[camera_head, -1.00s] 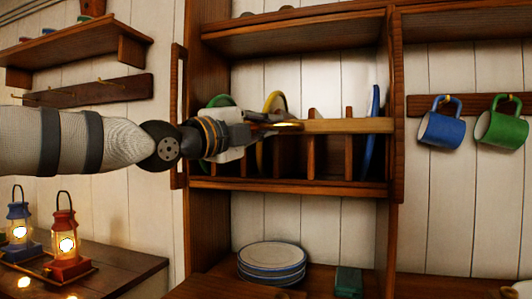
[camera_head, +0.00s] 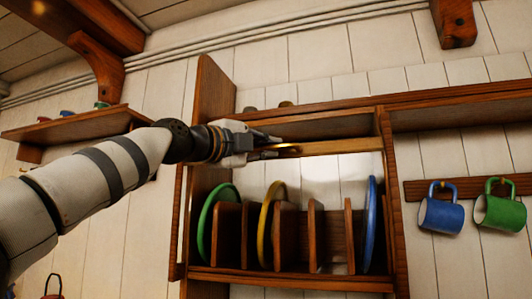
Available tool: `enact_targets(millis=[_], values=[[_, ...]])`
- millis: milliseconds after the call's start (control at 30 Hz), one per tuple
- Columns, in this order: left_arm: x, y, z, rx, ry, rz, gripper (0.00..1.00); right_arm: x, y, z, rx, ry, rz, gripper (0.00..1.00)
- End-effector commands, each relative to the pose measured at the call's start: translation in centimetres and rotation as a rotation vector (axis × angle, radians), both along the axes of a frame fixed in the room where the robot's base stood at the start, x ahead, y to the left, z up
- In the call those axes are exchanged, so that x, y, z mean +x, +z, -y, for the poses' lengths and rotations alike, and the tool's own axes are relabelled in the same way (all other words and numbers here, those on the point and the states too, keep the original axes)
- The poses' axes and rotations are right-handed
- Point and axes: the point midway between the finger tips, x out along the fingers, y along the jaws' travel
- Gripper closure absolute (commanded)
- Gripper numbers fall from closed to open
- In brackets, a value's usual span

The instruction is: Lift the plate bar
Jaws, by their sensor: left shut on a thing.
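The plate bar (camera_head: 338,147) is a light wooden rail across the plate rack, level and well above the plates, just under the upper shelf. My left gripper (camera_head: 279,147) is shut on the bar near its left end, by a brass-coloured piece. The gripper hides the bar's far left end. Below, a green plate (camera_head: 206,220), a yellow plate (camera_head: 266,225) and a blue plate (camera_head: 371,225) stand upright between wooden dividers (camera_head: 286,235). My right gripper is not in view.
The upper shelf (camera_head: 340,127) is close above the bar. A blue mug (camera_head: 440,214) and a green mug (camera_head: 503,212) hang from a rail on the right. A wall shelf (camera_head: 75,127) with small items is on the left.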

Motion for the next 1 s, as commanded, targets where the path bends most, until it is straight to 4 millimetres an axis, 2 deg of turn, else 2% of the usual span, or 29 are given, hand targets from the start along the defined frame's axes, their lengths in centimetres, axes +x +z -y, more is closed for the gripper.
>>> enact_targets(millis=[33,367,400,467,800,1000], values=[[-0.3,0.7,-0.1,-0.007,0.002,0.011,1.0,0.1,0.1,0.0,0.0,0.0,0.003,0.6],[-0.4,1.1,-0.3,-0.012,0.005,0.017,1.0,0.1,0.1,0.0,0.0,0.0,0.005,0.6],[-0.4,1.1,-0.3,-0.012,0.005,0.018,0.83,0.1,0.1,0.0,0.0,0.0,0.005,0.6],[-0.4,1.2,-0.3,-0.012,0.005,0.018,0.69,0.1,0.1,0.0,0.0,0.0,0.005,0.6],[-0.3,0.7,-0.2,-0.006,0.003,0.011,0.69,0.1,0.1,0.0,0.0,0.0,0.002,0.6],[-1.6,0.6,-1.4,-0.002,0.006,0.016,0.69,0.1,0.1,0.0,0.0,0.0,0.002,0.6]])
